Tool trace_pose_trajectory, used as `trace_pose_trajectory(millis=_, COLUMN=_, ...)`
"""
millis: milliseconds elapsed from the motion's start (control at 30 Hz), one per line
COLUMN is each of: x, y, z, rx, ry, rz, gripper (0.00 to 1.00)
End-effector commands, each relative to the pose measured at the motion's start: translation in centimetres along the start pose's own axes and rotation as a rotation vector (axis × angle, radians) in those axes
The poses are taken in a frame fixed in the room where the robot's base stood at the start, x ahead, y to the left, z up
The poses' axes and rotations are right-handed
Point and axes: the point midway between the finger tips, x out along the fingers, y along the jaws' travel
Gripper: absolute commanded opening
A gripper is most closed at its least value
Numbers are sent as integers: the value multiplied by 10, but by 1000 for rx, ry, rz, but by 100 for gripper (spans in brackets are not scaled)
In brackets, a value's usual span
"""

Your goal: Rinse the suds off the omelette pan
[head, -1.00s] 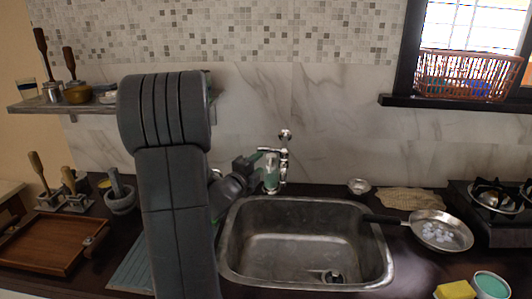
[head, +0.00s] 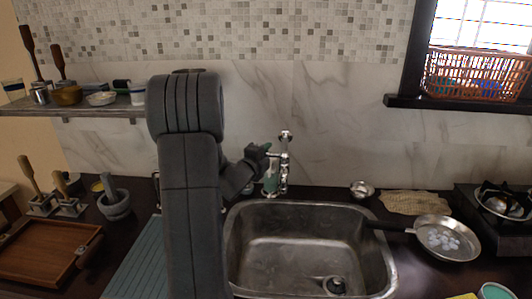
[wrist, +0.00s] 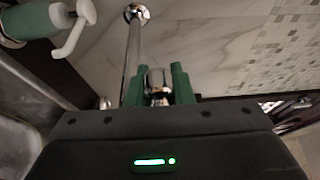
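The omelette pan (head: 462,247) sits on the counter right of the sink, with white suds (head: 441,240) inside. Its dark handle (head: 388,226) points left over the sink's right rim. The sink (head: 300,215) is empty apart from a dark drain fitting. The chrome tap (head: 284,165) stands behind the sink at the wall. My gripper (head: 266,150) is at the tap's upper part. In the wrist view, the green fingers of my gripper (wrist: 157,80) lie on both sides of a chrome tap part (wrist: 155,78) and appear closed on it.
A green bottle with a white pump (wrist: 32,20) stands close by the tap. A small metal bowl (head: 362,189) and a beige cloth (head: 415,203) lie behind the pan. The stove (head: 500,232) is at the right, a teal cup (head: 494,291) at front right. A wooden tray (head: 45,250) and mortar (head: 115,205) are left.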

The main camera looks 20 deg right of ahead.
Motion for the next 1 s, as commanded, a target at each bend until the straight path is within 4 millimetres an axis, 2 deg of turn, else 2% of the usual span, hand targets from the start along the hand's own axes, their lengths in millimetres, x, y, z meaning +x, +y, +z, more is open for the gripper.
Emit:
trace_pose_trajectory(millis=333, x=-1, y=4, z=-1, rx=3, ry=-20, rz=-1, gripper=0)
trace_pose_trajectory(millis=1000, x=-12, y=5, z=-3, rx=4, ry=-204, rz=-5, gripper=0)
